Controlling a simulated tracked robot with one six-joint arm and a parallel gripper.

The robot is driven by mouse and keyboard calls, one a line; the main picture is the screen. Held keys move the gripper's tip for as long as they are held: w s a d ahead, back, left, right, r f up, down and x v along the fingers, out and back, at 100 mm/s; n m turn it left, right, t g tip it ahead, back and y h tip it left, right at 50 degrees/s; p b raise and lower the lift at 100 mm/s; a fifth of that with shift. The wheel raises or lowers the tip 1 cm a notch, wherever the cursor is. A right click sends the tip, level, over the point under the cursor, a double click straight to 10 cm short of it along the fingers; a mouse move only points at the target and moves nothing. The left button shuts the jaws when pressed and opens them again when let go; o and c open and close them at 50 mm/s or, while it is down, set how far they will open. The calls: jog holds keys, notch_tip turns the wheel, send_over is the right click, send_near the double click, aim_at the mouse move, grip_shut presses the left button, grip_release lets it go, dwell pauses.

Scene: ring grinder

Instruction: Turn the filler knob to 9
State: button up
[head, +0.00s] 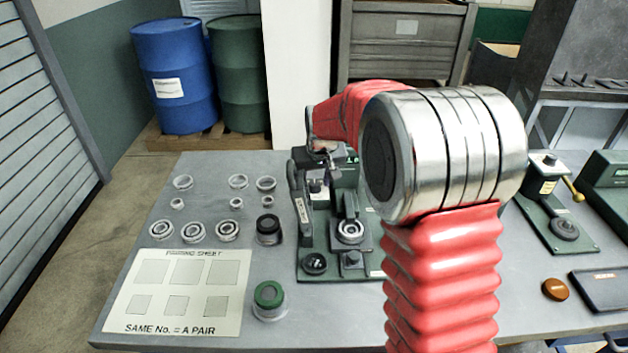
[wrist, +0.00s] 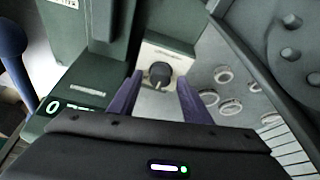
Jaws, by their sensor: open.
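In the wrist view, a dark round knob (wrist: 160,74) with a pale pointer mark sits on a light plate of the green machine (wrist: 122,60). The small label above it is too blurred to read. My gripper (wrist: 160,80) is open, with one purple finger at the left of the knob and one at the right. Whether either finger touches the knob, I cannot tell. A dark display (wrist: 62,108) at the lower left shows a 0 and more figures, partly cut off by my gripper. In the head view, my arm hides part of the green machine (head: 335,270).
Several metal rings and bearings (head: 195,231) lie left of the machine, near a pairing sheet (head: 178,292). A green-topped pot (head: 269,298) and a black-topped pot (head: 268,229) stand close to it. A blue ball-ended lever (wrist: 12,40) is at the left in the wrist view.

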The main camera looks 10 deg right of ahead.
jog(key=c, duration=1)
jog(key=shift+c, duration=0.2)
jog(key=shift+m, duration=0.4)
jog(key=shift+a+m+h, duration=0.15)
jog(key=shift+m+h, duration=0.45)
jog(key=shift+m, duration=1)
jog(key=o, duration=1)
jog(key=shift+o, duration=0.2)
